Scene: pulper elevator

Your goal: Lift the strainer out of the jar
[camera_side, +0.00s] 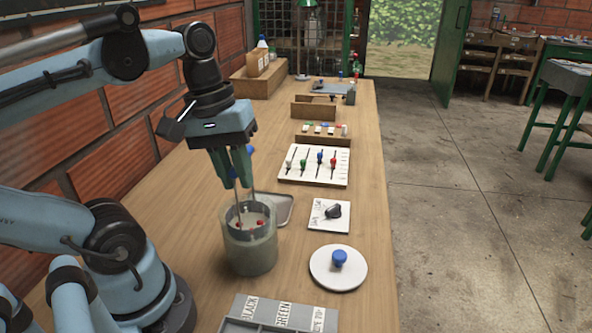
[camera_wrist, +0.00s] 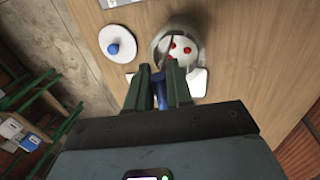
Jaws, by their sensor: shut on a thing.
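The grey, see-through jar (camera_side: 250,255) stands upright on the wooden bench below my gripper. The strainer has thin metal rods (camera_side: 236,208) that rise above the jar's rim, and its blue handle (camera_wrist: 157,90) shows between my fingers. Its pale, round lower part (camera_wrist: 183,49) carries a few red pieces and looks to be inside the jar, near the top. My gripper (camera_side: 240,182) points down over the jar, shut on the strainer's handle. In the wrist view, my fingers (camera_wrist: 163,75) partly hide the strainer and the jar.
A white disc (camera_side: 322,272) with a blue knob stands right of the jar. A grey metal tray (camera_side: 284,205) lies behind it, and a labelled grey sorting tray (camera_side: 265,318) lies in front. A white card (camera_side: 318,222) with a dark object and a slider board (camera_side: 295,176) lie farther back.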

